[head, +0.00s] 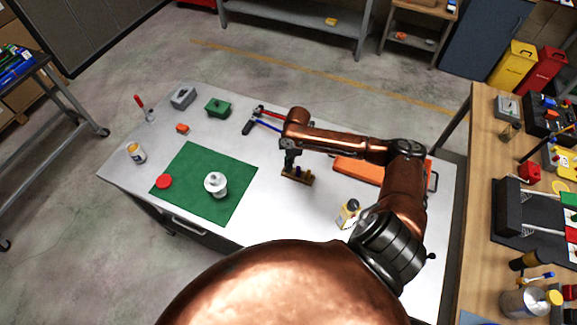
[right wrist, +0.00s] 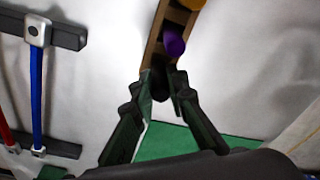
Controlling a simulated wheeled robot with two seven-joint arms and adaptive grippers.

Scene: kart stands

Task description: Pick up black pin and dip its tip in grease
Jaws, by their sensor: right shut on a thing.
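My right gripper (head: 290,166) is over the small wooden rack (head: 299,179) near the middle of the bench. In the right wrist view the fingers (right wrist: 162,84) are shut on the black pin (right wrist: 160,92), which is at the near end of the rack (right wrist: 156,44). I cannot tell whether the pin has left its slot. A purple pin (right wrist: 174,43) and an orange one (right wrist: 193,4) stand farther along. A small tin (head: 137,153) with a pale top stands at the bench's left; whether it holds the grease is too small to tell. My left gripper is out of view.
A green mat (head: 199,161) holds a silvery part (head: 215,184) and a red disc (head: 164,181). A red-and-blue-handled tool (head: 262,121) lies behind the gripper. An orange case (head: 358,171) and a yellow-topped bottle (head: 349,212) are to the right. Bare bench lies between mat and rack.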

